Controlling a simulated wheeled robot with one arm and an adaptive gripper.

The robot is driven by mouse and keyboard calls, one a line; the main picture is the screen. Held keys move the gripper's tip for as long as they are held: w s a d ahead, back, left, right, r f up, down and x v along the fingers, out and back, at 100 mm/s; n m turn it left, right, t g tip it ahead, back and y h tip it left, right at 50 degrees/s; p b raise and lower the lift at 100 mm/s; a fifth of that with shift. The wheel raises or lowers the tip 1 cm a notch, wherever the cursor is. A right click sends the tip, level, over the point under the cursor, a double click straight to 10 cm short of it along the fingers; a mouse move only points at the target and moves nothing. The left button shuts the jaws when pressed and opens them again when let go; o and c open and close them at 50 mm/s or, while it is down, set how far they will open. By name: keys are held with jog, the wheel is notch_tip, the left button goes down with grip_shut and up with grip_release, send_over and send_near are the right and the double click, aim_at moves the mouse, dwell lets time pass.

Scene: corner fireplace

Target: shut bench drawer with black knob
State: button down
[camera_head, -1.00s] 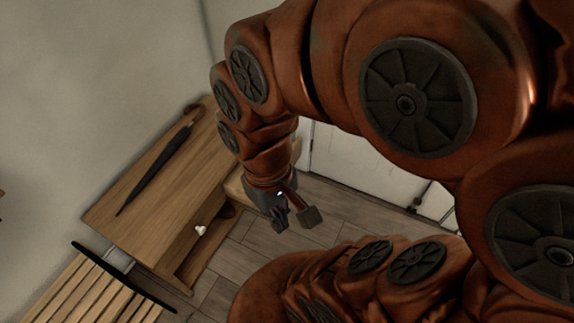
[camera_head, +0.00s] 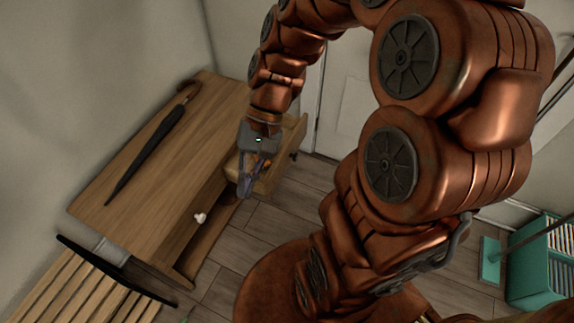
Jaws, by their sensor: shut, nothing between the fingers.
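The wooden bench (camera_head: 150,190) stands against the wall on the left. One drawer (camera_head: 288,143) at its far end is pulled out, partly hidden behind my arm and gripper. A small black knob (camera_head: 293,155) shows on the drawer's front. Nearer, a white knob (camera_head: 200,217) sits on another front, above an open space. My gripper (camera_head: 244,192) points down, shut and empty, at the near side of the open drawer. I cannot tell whether it touches the drawer.
A black umbrella (camera_head: 143,158) with a wooden handle lies on the bench top. A slatted seat (camera_head: 70,293) is at the lower left. A teal rack (camera_head: 540,262) stands at the right. Tiled floor (camera_head: 262,222) is clear beside the bench.

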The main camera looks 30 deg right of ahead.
jog(key=w+d+f+m+t+y+b, duration=0.4)
jog(key=w+d+f+m+b, duration=0.3)
jog(key=f, duration=0.3)
jog(key=w+d+f+m+t+y+b, duration=0.4)
jog(key=w+d+f+m+b, duration=0.15)
jog(key=w+f, duration=0.4)
jog(key=m+t+h+b, duration=0.5)
jog(key=m+t+b, duration=0.6)
jog(key=m, duration=0.1)
send_near(281, 156)
jog(key=b+x, duration=0.4)
jog(key=x, duration=0.2)
jog(key=shift+s+a+r, duration=0.1)
jog(key=shift+a, duration=0.05)
jog(key=shift+w+a+r+b, duration=0.1)
jog(key=shift+w+a+b, duration=0.2)
jog(key=shift+w, duration=0.25)
